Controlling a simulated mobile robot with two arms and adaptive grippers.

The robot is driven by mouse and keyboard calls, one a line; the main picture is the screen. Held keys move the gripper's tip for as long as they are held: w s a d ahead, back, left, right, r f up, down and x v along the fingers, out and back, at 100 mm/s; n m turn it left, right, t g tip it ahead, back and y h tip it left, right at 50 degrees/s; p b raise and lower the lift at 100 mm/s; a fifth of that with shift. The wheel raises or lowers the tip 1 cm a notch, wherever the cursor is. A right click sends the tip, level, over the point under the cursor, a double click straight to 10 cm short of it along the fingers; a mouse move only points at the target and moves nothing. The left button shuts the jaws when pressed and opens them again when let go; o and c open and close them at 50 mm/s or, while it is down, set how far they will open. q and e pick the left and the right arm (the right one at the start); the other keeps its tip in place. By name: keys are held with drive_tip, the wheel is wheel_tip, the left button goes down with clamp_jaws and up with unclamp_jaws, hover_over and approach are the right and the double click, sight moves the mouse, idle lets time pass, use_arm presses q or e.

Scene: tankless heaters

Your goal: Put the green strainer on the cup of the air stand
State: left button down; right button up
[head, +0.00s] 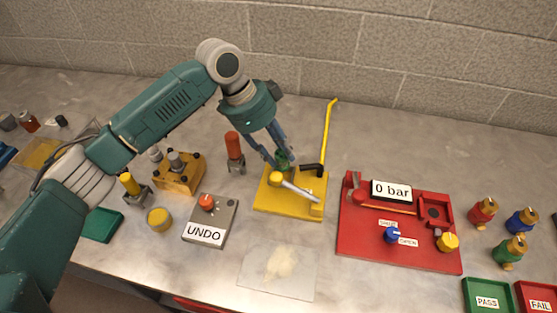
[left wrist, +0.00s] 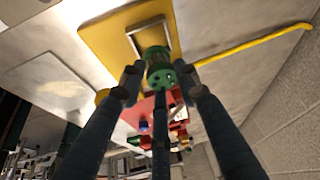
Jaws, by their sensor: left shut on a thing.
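The green strainer (head: 283,161) is between the fingers of my left gripper (head: 281,163), which is shut on it. In the left wrist view the strainer (left wrist: 158,60) shows as a green cylinder with dark holes in its near end, between the fingertips of my left gripper (left wrist: 163,85). The gripper is at the back part of a yellow stand (head: 268,204), which has a grey bar, a black part and a tall yellow rod. I cannot tell whether the strainer touches this stand. No cup shows clearly; the fingers cover that area. My right gripper is not in view.
A red plate (head: 356,246) with a "0 bar" display (head: 391,190) stands to the right. A clear sheet (head: 255,285) lies in front. Green and red trays are far right.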

sight(278, 164)
use_arm(q)
drive_tip(key=shift+f, duration=0.6)
wheel_tip(278, 164, down, 4)
drive_tip(key=shift+r+p, duration=0.1)
drive_tip(key=shift+p, duration=0.35)
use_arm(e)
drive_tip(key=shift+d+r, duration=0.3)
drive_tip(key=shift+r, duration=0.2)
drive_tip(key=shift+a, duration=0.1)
use_arm(q)
drive_tip(key=c, duration=1.6)
unclamp_jaws()
drive_tip(key=shift+c, duration=0.2)
drive_tip(key=o, duration=0.4)
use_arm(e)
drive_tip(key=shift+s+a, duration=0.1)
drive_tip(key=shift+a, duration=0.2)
use_arm(q)
drive_tip(key=b+v, duration=0.2)
drive_tip(key=v, duration=1)
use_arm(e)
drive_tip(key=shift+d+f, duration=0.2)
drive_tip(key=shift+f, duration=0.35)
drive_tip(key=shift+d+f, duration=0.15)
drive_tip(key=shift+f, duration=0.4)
